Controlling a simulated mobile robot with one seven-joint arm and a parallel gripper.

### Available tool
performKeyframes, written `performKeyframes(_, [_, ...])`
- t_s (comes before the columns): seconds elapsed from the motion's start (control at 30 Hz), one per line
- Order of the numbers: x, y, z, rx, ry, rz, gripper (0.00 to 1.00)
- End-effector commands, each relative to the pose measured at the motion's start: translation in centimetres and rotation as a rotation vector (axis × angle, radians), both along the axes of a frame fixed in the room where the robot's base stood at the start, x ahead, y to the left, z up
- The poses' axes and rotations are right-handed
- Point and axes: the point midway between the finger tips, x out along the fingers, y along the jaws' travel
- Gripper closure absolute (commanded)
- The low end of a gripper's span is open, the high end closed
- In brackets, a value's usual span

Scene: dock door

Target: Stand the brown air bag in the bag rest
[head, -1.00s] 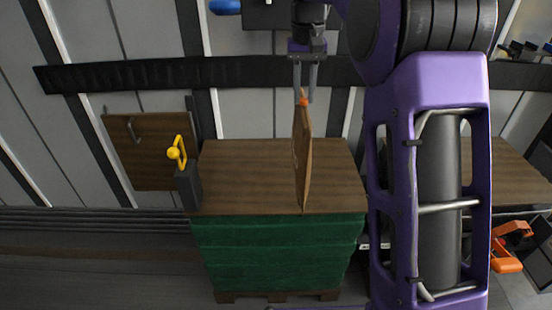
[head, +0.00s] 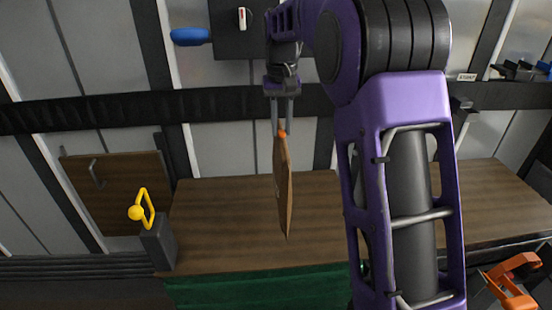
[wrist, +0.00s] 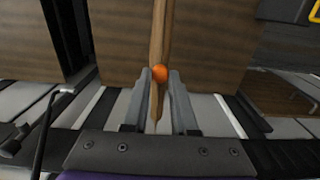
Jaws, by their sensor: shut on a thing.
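The brown air bag (head: 283,185) is a thin flat panel, seen nearly edge-on, with an orange valve at its top. It hangs upright from my gripper (head: 282,122), in front of or over the wooden top of the green stack. In the wrist view, my gripper (wrist: 160,76) is shut on the bag at the orange valve, one finger on each side. The bag (wrist: 158,32) shows there as a narrow brown strip. I cannot tell whether its lower edge touches the wood. I cannot make out the bag rest for certain in either view.
The wooden top (head: 220,220) lies on a green stack (head: 260,289). A grey post with a yellow handle (head: 143,208) stands at its left. Another wooden surface (head: 488,205) is at the right, with an orange clamp-like thing (head: 512,284) near its front.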

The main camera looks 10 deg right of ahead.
Motion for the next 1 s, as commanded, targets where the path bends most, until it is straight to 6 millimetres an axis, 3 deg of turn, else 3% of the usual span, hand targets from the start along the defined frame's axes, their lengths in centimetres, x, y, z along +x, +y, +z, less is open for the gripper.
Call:
performKeyframes(0.4, [0.0,0.0,-4.7,-0.001,0.0,0.0,1.0])
performKeyframes(0.77, [0.0,0.0,-5.1,0.0,-0.002,0.0,1.0])
performKeyframes(0.8, [0.0,0.0,-5.2,0.0,-0.001,0.0,0.72])
performKeyframes(0.97, [0.0,0.0,-5.2,0.0,-0.001,0.0,0.44])
performKeyframes(1.0, [0.0,0.0,-5.2,0.0,-0.001,0.0,0.44])
